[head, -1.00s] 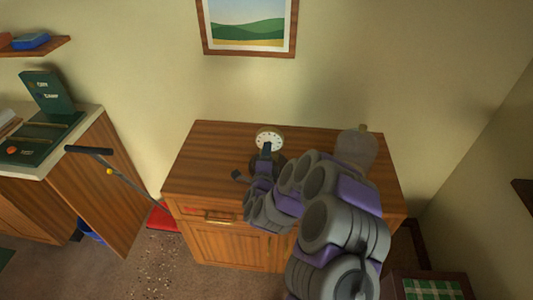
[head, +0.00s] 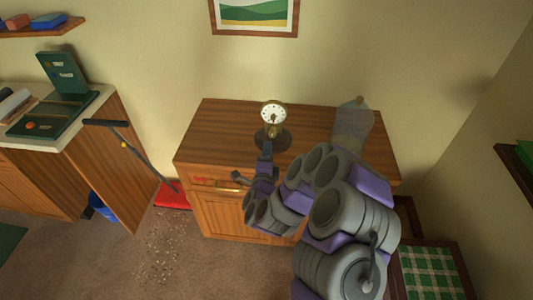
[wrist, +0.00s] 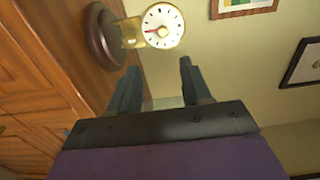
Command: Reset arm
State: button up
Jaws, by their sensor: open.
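My gripper (head: 254,167) is open and empty in front of the wooden cabinet (head: 218,130), near its front edge. In the wrist view my two gripper fingers (wrist: 158,88) stand apart with nothing between them. A brass scale or clock (head: 273,114) with a round white dial and a dark base stands upright on the cabinet top, just beyond my gripper. In the wrist view its dial (wrist: 163,26) shows past the fingertips. My arm hides part of the cabinet front and its right side.
A translucent vessel (head: 353,125) stands on the cabinet's right end, partly behind my arm. At left are a counter (head: 62,136) with a green device (head: 60,75), a long-handled tool (head: 140,152) with a red pan (head: 174,196), and scattered debris (head: 158,250). A green-checked item (head: 430,268) lies at lower right.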

jog(key=s+a+r+n+g+y, duration=0.5)
jog(key=s+r+n+g+y, duration=0.2)
jog(key=n, duration=0.4)
jog(key=s+d+r+n+g+h, duration=0.2)
jog(key=s+d+g, duration=0.2)
jog(key=s, duration=0.9)
jog(key=s+d+r+n+g+h, duration=0.2)
jog(key=s+d+n+g, duration=0.1)
jog(key=s+d, duration=0.8)
jog(key=s+d+r+n+g+h, duration=0.2)
jog(key=s+d+g, duration=0.3)
jog(key=s, duration=0.9)
jog(key=d, duration=0.3)
jog(key=shift+s+n+g, duration=0.3)
jog(key=shift+g, duration=0.1)
